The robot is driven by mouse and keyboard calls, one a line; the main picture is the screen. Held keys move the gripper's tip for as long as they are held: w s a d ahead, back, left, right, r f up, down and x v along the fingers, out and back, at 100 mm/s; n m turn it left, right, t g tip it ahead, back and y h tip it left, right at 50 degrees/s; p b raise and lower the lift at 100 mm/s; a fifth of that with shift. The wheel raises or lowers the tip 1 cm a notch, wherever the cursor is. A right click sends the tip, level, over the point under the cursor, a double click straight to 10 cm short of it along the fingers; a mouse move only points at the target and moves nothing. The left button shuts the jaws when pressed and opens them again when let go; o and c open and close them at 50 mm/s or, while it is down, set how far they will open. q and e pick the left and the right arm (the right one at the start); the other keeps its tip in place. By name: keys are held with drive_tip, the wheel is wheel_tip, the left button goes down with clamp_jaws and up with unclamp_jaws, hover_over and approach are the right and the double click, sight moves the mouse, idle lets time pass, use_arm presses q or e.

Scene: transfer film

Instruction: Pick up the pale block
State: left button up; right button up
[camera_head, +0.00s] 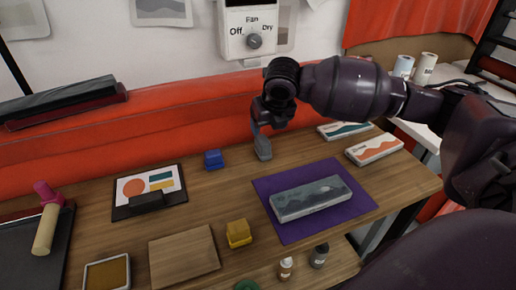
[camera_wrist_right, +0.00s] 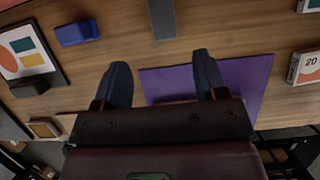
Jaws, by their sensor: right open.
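The pale block appears to be the grey upright block (camera_head: 264,150) on the wooden table, right of the blue block (camera_head: 213,159). In the right wrist view the grey block (camera_wrist_right: 162,18) shows at the top edge, partly cut off, beyond the fingertips. My right gripper (camera_head: 267,122) is over the back of the table, close to the grey block in the head view; contact cannot be told there. In the wrist view my right gripper (camera_wrist_right: 163,78) has its two dark fingers wide apart with nothing between them. My left gripper is not in view.
A purple mat (camera_head: 290,232) bears a grey patterned box (camera_head: 311,197). A yellow block (camera_head: 238,233), a wooden board (camera_head: 184,254) and a clipboard (camera_head: 125,211) lie to the left. White boxes (camera_head: 374,149) lie at the right.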

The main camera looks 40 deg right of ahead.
sight(263, 140)
drive_tip(key=b+x, duration=0.1)
drive_tip(key=x, duration=0.3)
drive_tip(key=shift+w+d+f, duration=0.1)
drive_tip(key=shift+f, duration=0.2)
drive_tip(key=shift+w+d+f, duration=0.15)
drive_tip(key=shift+w+f, duration=0.2)
drive_tip(key=shift+f, duration=0.2)
drive_tip(key=x, duration=0.2)
drive_tip(key=b+x, duration=0.1)
drive_tip(key=x, duration=0.1)
drive_tip(key=shift+w+d+f, duration=0.15)
drive_tip(key=shift+w+d, duration=0.05)
drive_tip(key=shift+w, duration=0.15)
drive_tip(key=c, duration=1.1)
wheel_tip(263, 140, up, 20)
drive_tip(key=p, duration=0.3)
